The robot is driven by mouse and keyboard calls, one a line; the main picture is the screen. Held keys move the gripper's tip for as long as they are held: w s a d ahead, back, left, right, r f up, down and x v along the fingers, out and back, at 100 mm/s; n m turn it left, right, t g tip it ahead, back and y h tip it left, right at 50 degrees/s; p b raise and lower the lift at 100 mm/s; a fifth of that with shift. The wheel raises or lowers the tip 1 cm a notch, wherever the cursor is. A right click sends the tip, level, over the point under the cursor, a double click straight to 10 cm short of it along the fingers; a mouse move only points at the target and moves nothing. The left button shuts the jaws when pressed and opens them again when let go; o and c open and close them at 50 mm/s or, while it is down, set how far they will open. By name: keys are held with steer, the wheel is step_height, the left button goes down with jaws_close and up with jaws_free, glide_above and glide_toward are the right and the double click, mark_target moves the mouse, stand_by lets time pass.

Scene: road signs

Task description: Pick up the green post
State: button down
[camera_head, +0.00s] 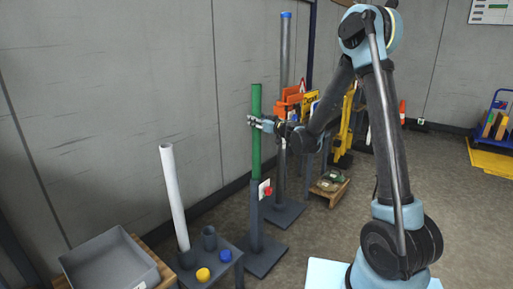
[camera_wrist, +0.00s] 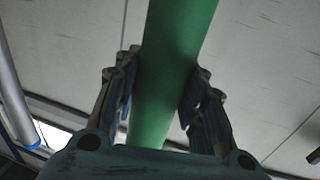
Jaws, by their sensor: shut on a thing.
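The green post (camera_head: 256,150) stands upright in a dark grey stand (camera_head: 257,215) with a red button on its side. My gripper (camera_head: 251,121) is shut on the green post at about its middle, coming from the right. In the wrist view the green post (camera_wrist: 172,70) runs between the two fingers of my gripper (camera_wrist: 162,95), which lie along both sides of it. The lower end of the post is hidden inside or behind the stand.
A white tube (camera_head: 174,195) leans slightly in a holder on a low bench with blue and yellow caps (camera_head: 203,274). A grey bin (camera_head: 110,262) is at the lower left. A grey pole (camera_head: 284,100) stands just behind the post, near orange and yellow signs (camera_head: 291,101).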

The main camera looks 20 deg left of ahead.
steer(key=shift+r, duration=0.1)
step_height(320, 180, up, 18)
steer(key=shift+f, duration=0.1)
stand_by(0.7)
steer(key=shift+w, duration=0.1)
